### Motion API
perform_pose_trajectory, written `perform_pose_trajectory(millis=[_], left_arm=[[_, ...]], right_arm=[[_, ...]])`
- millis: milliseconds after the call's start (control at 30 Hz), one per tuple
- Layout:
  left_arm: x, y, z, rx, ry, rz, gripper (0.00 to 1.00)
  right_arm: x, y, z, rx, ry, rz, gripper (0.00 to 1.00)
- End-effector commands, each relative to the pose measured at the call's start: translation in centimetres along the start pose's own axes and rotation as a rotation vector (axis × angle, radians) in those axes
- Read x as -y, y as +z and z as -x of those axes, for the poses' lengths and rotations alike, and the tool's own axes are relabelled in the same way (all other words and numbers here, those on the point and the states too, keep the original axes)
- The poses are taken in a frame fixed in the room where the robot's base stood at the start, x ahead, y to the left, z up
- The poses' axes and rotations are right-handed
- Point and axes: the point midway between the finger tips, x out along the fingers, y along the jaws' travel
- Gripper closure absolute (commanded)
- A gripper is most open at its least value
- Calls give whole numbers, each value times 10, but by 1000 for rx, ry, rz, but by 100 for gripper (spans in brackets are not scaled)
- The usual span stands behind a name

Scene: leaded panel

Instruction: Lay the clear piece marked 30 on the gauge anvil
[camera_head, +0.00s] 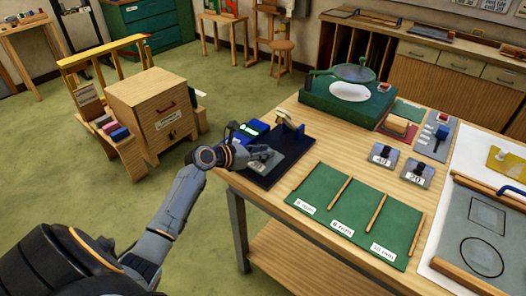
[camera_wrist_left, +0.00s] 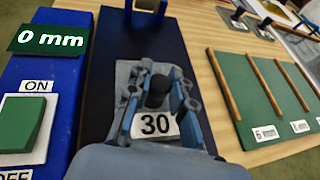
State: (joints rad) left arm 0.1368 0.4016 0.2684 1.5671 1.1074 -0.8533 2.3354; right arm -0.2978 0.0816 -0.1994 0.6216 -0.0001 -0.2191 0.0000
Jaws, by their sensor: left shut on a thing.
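The clear piece marked 30 (camera_wrist_left: 156,125) shows in the left wrist view as a greyish plate with a black knob and a white label. My left gripper (camera_wrist_left: 157,92) is shut on its knob; it also shows in the head view (camera_head: 262,156), over the gauge's dark base. The gauge (camera_wrist_left: 118,50) has this dark blue base, a green display reading 0 mm (camera_wrist_left: 50,40) and a green ON/OFF switch (camera_wrist_left: 22,124). Its upright (camera_head: 288,124) stands at the far end of the base. I cannot tell whether the piece touches the base. My right gripper is not in view.
Pieces marked 40 (camera_head: 382,155) and 20 (camera_head: 417,174) lie further right on the table. A green mat (camera_head: 345,200) with wooden dividers lies right of the gauge. A green stand with a round plate (camera_head: 347,92) is behind. Bare tabletop lies between.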

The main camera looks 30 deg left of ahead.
Motion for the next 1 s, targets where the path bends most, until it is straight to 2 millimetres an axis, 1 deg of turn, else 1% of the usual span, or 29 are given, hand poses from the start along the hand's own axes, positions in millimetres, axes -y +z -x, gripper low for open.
perform_pose_trajectory(millis=[33, 67, 100, 167, 467, 567, 667, 900, 1000], left_arm=[[0, -1, 0, 1, 0, 2, 100], [0, -2, -1, 0, 0, 1, 75], [0, -2, -1, 0, 0, 1, 67], [0, -2, 0, 0, 0, 1, 56], [0, -1, 0, 0, 0, 0, 56], [-1, 0, 5, -1, 1, 0, 56], [0, 0, 19, -1, 1, -1, 56], [0, -1, 71, -2, 1, -1, 56], [0, 0, 91, -2, 0, -1, 56]], right_arm=[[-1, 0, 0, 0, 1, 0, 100], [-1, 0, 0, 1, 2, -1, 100], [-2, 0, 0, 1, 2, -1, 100], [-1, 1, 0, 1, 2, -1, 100], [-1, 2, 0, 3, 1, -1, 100], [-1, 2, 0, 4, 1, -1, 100], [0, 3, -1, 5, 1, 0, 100], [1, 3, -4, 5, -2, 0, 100], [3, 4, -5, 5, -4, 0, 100]])
